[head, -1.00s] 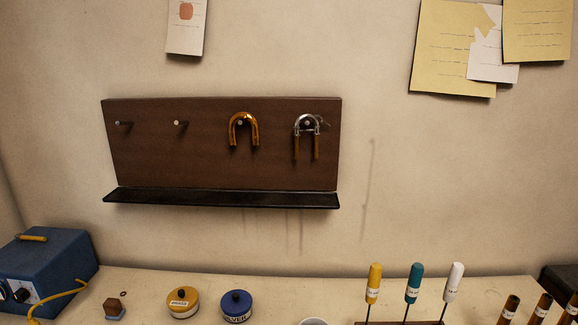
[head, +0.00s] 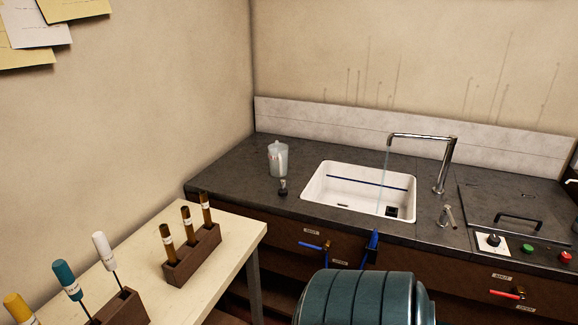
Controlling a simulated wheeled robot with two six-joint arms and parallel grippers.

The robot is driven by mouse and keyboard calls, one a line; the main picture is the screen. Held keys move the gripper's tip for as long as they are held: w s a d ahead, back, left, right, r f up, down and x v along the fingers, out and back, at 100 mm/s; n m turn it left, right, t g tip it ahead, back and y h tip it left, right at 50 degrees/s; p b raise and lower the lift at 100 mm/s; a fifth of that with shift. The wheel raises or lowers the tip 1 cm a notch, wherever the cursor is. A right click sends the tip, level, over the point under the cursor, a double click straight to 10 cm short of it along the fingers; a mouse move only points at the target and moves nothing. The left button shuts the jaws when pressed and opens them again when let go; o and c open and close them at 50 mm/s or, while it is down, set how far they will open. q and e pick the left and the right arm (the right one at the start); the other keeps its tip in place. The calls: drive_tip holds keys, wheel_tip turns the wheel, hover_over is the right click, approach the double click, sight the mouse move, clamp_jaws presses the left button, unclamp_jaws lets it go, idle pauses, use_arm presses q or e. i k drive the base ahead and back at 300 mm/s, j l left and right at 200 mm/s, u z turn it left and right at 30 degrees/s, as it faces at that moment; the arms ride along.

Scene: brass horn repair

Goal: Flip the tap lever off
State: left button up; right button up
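A chrome tap (head: 440,175) stands behind the right side of the white sink (head: 318,187), its spout reaching left over the basin. A thin stream of water (head: 384,172) falls from the spout into the sink. A short metal post with a small tilted lever (head: 447,216) stands on the counter right of the sink, in front of the tap; it looks like the tap lever. Neither of my grippers is in view.
A clear jug (head: 278,159) stands left of the sink. Blue (head: 314,246) and red (head: 505,294) handles are on the cabinet front. A ribbed teal drum-like object (head: 365,298) stands before the sink. A pale bench (head: 225,240) with tube and tool racks is at left.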

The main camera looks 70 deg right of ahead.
sight(447, 208)
drive_tip(key=z, duration=3.35)
